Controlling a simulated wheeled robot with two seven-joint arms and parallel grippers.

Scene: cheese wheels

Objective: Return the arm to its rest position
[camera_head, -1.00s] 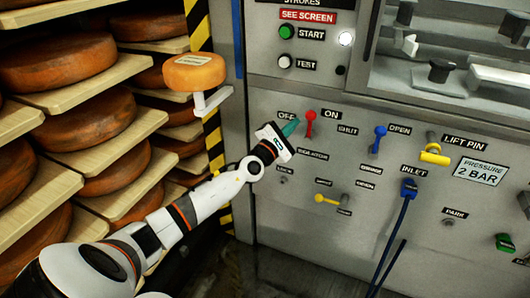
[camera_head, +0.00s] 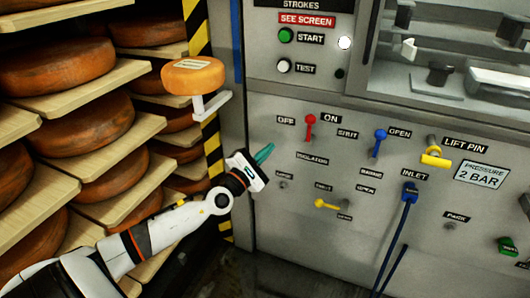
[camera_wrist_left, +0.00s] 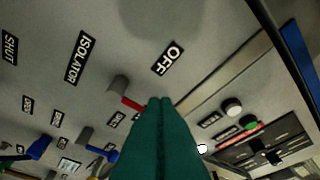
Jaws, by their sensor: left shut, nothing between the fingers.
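My left arm (camera_head: 170,225) reaches in from the lower left in the head view. My left gripper (camera_head: 264,153) has teal fingers that are shut and empty. It is in front of the grey machine panel (camera_head: 300,230), left of and below the red isolator lever (camera_head: 310,126). In the left wrist view the closed teal fingers (camera_wrist_left: 162,140) point at the panel, with the red lever (camera_wrist_left: 132,104) just beyond them to the left and the OFF label (camera_wrist_left: 169,58) above. The lever's handle is partly hidden by the fingers there. My right gripper is not in view.
Shelves of cheese wheels (camera_head: 75,131) fill the left side. An orange cheese-shaped piece (camera_head: 194,75) on a bracket sticks out above my arm. A blue lever (camera_head: 379,141), yellow levers (camera_head: 326,204) and a blue hose (camera_head: 396,240) are on the panel to the right.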

